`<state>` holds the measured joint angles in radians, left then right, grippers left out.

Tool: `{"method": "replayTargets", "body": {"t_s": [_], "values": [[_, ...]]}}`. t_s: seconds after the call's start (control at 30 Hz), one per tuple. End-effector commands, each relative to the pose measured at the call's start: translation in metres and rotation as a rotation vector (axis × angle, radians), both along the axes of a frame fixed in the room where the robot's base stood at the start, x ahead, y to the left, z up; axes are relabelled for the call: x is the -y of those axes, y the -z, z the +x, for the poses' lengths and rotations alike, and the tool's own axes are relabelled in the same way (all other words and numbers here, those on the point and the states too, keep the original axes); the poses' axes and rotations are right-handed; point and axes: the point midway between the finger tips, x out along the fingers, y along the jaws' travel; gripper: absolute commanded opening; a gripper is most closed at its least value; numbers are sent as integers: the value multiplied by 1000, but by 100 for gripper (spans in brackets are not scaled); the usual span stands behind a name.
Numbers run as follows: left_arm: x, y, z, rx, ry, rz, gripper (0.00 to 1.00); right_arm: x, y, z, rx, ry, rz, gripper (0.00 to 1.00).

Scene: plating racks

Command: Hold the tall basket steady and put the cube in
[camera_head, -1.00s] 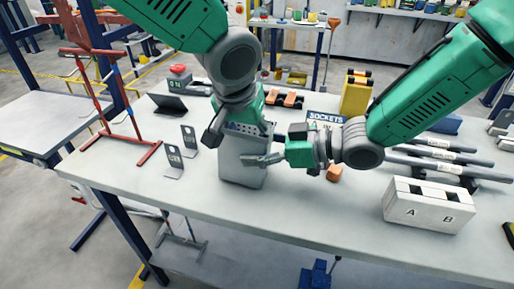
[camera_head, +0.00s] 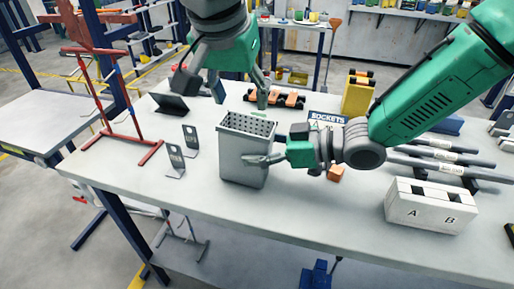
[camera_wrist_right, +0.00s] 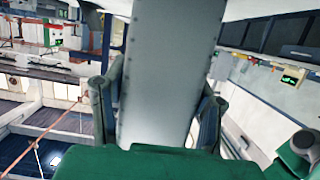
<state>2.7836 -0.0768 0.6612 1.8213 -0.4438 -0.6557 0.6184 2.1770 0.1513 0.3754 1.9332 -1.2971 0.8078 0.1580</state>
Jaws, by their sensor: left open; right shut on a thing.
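The tall grey basket (camera_head: 240,165) stands upright on the table, with rows of holes near its top. My right gripper (camera_head: 264,160) is shut on it from the right; in the right wrist view the basket's grey wall (camera_wrist_right: 160,75) fills the space between the two fingers. My left gripper (camera_head: 222,92) is open, above and behind the basket, with nothing seen between its fingers. A small orange block (camera_head: 336,172) lies on the table right of the basket, partly behind my right gripper; I cannot tell whether it is the cube. The basket's floor is hidden.
Two grey angle brackets (camera_head: 176,158) stand left of the basket, and a red frame stand (camera_head: 128,128) is farther left. A white block marked A and B (camera_head: 428,207) and several dark bars (camera_head: 440,160) lie to the right. The front left of the table is clear.

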Motion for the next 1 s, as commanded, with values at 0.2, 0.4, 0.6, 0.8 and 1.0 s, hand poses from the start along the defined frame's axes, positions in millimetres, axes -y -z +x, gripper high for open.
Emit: {"method": "replayTargets", "body": {"t_s": [0.2, 0.4, 0.6, 0.8, 1.0], "values": [[0, 0, 0, 1, -1, -1, 50, 0, 0, 0, 0, 0, -1, 75], [0, 0, 0, 1, -1, -1, 50, 1, 0, 0, 0, 1, -1, 75], [0, 0, 0, 1, -1, -1, 50, 20, -7, -5, 1, 3, 0, 75], [0, 0, 0, 1, -1, -1, 50, 60, -19, -18, 1, 3, 2, 75], [0, 0, 0, 1, -1, -1, 50, 93, -29, -28, 0, 3, 0, 75]]}}
